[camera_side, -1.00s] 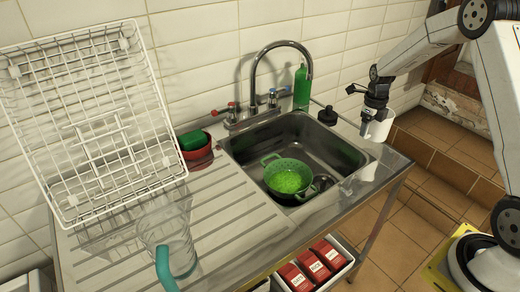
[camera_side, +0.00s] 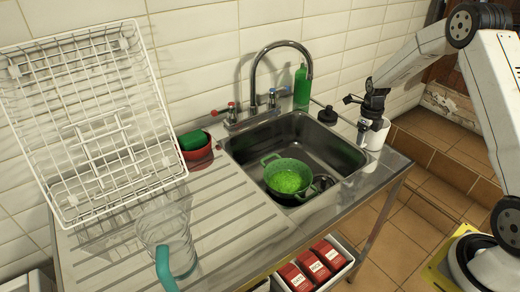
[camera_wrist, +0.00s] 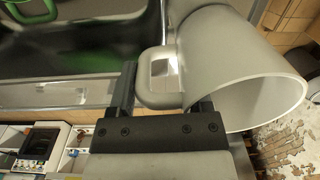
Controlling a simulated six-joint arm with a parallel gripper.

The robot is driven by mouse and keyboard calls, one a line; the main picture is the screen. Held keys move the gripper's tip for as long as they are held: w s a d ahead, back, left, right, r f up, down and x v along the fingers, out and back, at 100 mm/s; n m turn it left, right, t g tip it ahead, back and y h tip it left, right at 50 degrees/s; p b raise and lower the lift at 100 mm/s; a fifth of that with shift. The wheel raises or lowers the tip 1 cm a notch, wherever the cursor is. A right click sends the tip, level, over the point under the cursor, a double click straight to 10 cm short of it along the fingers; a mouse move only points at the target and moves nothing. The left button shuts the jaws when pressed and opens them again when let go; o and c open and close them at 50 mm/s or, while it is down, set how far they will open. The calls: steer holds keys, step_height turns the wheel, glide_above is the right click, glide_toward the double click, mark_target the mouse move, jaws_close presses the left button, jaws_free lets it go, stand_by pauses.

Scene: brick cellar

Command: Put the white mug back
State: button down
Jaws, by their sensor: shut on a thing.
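The white mug (camera_side: 377,136) is at the right end of the steel sink unit, right of the basin, low over the narrow ledge there. I cannot tell whether its base touches the steel. My gripper (camera_side: 363,128) is at the mug's left side, shut on its handle. In the wrist view the mug (camera_wrist: 225,60) fills the upper right with its open rim toward the camera. The handle (camera_wrist: 158,98) lies between the two dark fingers of my gripper (camera_wrist: 160,95).
The basin (camera_side: 325,150) holds a green colander (camera_side: 288,178). A black stopper-like item (camera_side: 327,116) and a green bottle (camera_side: 302,86) stand behind it. A white wire rack (camera_side: 95,130) leans at left; a glass jug (camera_side: 168,240) stands on the drainboard (camera_side: 225,235).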

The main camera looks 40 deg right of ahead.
jaws_free()
steer(key=shift+r, duration=0.15)
step_height(320, 180, up, 12)
steer(key=shift+a+r, duration=0.1)
stand_by(0.5)
stand_by(0.5)
